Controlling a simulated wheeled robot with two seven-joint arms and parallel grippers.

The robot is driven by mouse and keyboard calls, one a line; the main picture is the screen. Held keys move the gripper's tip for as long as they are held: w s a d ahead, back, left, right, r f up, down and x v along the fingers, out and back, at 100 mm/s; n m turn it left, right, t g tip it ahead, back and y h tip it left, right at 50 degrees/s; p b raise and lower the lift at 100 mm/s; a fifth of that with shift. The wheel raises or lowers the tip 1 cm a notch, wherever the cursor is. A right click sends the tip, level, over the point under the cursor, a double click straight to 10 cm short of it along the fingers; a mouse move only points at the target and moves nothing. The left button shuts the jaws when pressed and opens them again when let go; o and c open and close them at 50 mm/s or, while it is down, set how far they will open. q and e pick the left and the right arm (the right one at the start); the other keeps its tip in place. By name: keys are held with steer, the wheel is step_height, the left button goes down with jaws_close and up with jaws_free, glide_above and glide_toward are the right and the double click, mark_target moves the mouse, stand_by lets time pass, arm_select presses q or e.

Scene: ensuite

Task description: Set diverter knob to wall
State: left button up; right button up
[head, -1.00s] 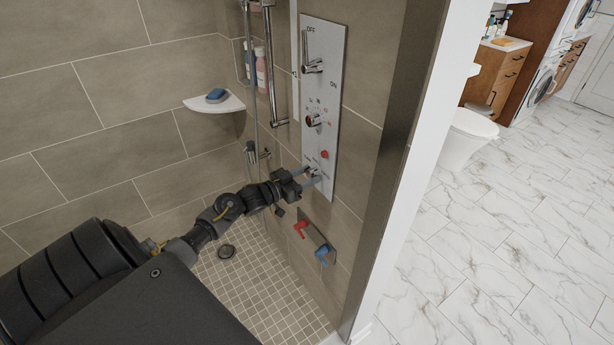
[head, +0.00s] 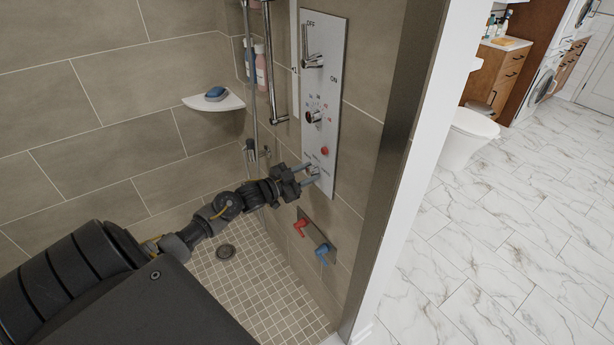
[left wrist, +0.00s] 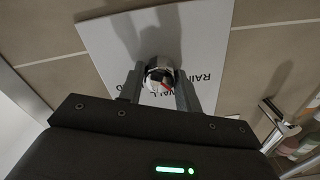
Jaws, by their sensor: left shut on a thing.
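The diverter knob (left wrist: 159,76) is a small chrome knob with a red mark, at the bottom of the white shower panel (head: 322,95). In the left wrist view the panel (left wrist: 110,40) carries the words WALL and RAIN, upside down, partly hidden by my fingers. My left gripper (head: 312,174) reaches the panel from the left in the head view. In the left wrist view its fingers (left wrist: 160,88) are on both sides of the knob and shut on it. The red mark points obliquely; which word it meets I cannot tell. My right gripper is not in view.
Higher on the panel are an ON/OFF lever (head: 311,60), a temperature knob (head: 313,117) and a red button (head: 325,151). Red (head: 301,227) and blue (head: 322,250) taps sit below. A corner shelf (head: 214,102) is at left. The tiled shower floor is clear around the drain (head: 226,252).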

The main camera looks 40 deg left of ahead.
arm_select(q)
steer(key=m+b, duration=0.2)
steer(key=m, duration=0.3)
steer(key=shift+f+m+b, duration=0.1)
steer(key=shift+m+b, duration=0.2)
steer(key=shift+m, duration=0.1)
steer(key=shift+m+b, duration=0.3)
steer(key=shift+m, duration=0.4)
steer(key=o, duration=1)
